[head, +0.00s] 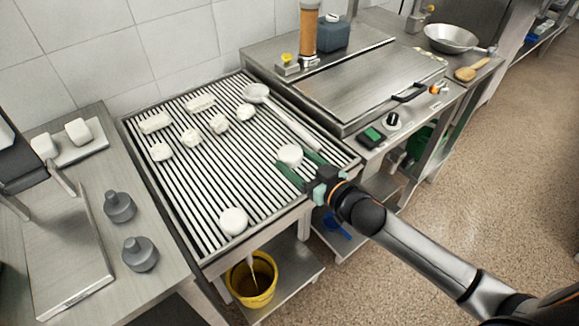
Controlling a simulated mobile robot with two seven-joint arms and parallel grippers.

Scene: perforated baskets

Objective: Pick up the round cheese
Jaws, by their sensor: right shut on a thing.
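A round white cheese (290,154) is between the green fingers of my right gripper (293,168), at the right side of the slatted draining table (205,255). The gripper is shut on this cheese. The fingers hide part of its sides, and I cannot tell whether it touches the slats. Another round white cheese (233,221) lies on the slats near the front edge, apart from the gripper. My left gripper does not show.
Several white cheese pieces (192,138) lie farther back on the slats. A pale ladle (256,93) lies behind my gripper. Two grey weights (119,207) stand on the left table. A yellow bucket (252,279) is below. A steel griddle (335,80) stands at the back right.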

